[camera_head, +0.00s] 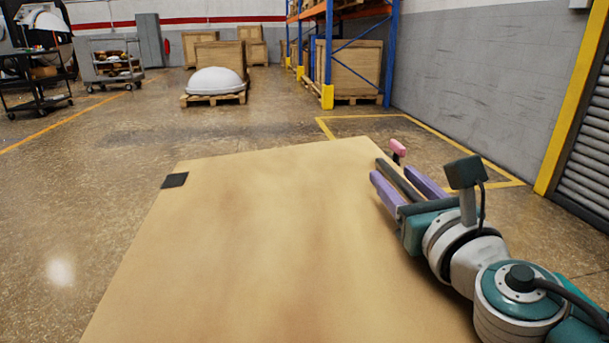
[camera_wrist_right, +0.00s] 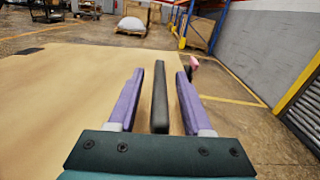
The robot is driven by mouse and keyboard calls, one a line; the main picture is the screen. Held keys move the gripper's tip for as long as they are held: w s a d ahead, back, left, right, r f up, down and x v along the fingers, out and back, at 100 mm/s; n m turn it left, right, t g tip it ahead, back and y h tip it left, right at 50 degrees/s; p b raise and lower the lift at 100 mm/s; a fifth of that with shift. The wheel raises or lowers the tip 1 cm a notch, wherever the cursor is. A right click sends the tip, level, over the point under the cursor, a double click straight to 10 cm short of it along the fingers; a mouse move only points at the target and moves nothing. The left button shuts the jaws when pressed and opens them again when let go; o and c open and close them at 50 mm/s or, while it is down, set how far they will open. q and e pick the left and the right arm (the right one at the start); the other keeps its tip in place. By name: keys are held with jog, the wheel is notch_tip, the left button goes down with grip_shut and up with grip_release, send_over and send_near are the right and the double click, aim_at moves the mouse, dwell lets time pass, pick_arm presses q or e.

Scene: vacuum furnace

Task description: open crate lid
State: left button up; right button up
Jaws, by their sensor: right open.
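The crate lid (camera_head: 250,230) is a large flat tan panel filling the lower middle of the head view. It looks closed and level, and it also shows at left in the wrist view (camera_wrist_right: 60,95). A dark bar (camera_wrist_right: 160,95), seemingly a handle, runs along the lid's right side. My right gripper (camera_head: 391,172) is open, with its two purple fingers on either side of this bar. In the wrist view gaps show between the bar and both fingers. My left gripper is not in view.
A pink-topped piece (camera_head: 398,147) stands by the lid's far right corner, close to my fingertips. A black patch (camera_head: 175,180) sits at the lid's left edge. A blue rack (camera_head: 390,55), grey wall (camera_head: 480,80) and pallet with a white dome (camera_head: 215,82) are farther off.

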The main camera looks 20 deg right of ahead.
jog(key=shift+c, duration=0.3)
grip_shut()
dwell(1.1)
